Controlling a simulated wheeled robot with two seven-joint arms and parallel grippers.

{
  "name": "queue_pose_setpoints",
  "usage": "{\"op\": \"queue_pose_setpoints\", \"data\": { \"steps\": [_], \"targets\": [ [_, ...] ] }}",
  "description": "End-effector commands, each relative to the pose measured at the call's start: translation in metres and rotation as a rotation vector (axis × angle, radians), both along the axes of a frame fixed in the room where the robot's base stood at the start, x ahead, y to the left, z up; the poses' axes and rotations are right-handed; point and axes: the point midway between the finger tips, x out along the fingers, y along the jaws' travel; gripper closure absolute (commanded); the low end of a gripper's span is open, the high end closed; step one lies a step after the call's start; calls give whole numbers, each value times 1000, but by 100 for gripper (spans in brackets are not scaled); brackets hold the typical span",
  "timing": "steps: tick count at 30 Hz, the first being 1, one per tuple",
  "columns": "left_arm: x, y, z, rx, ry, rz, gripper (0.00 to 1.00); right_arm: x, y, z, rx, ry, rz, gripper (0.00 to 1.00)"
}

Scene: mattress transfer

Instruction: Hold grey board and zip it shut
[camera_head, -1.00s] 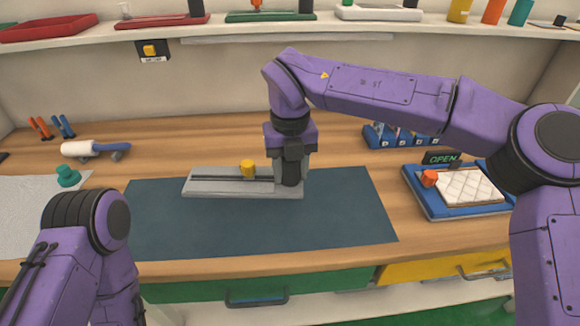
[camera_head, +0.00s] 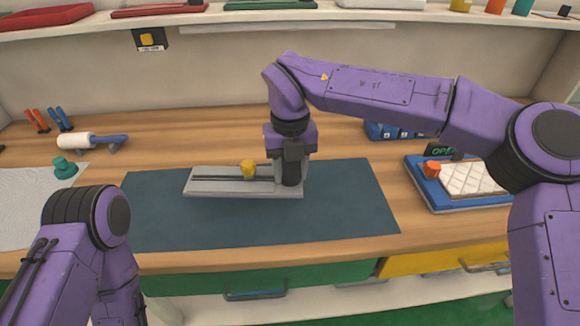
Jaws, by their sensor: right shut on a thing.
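The grey board (camera_head: 225,188) lies on the dark blue mat (camera_head: 330,225) in the middle of the bench. A dark zip line runs along its length, and a yellow zip pull (camera_head: 248,169) stands on that line near the board's middle. My right gripper (camera_head: 291,180) points down at the board's right end and is shut on the board there; its fingertips are partly hidden. My left arm is at the lower left, in front of the bench, and its gripper is not in view.
A blue tray (camera_head: 437,200) with a white quilted mattress (camera_head: 470,179) and an orange knob sits at the right. A roller with a blue handle (camera_head: 108,139) and a green knob (camera_head: 64,168) on a grey sheet lie at the left. The mat's front is clear.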

Motion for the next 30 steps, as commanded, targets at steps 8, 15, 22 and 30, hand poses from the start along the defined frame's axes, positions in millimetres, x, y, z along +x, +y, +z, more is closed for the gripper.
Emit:
{"op": "queue_pose_setpoints", "data": {
  "steps": [8,15,22,30],
  "targets": [
    [0,0,-6,0,0,0,57,0,0,-9,1,0,-1,100],
    [0,0,-11,0,0,0,57,0,0,-16,1,0,-1,100],
    [0,0,-15,0,0,0,57,0,0,-23,1,0,-1,100],
    [0,0,-20,0,0,0,57,0,0,-31,1,-1,-1,100]
  ]
}}
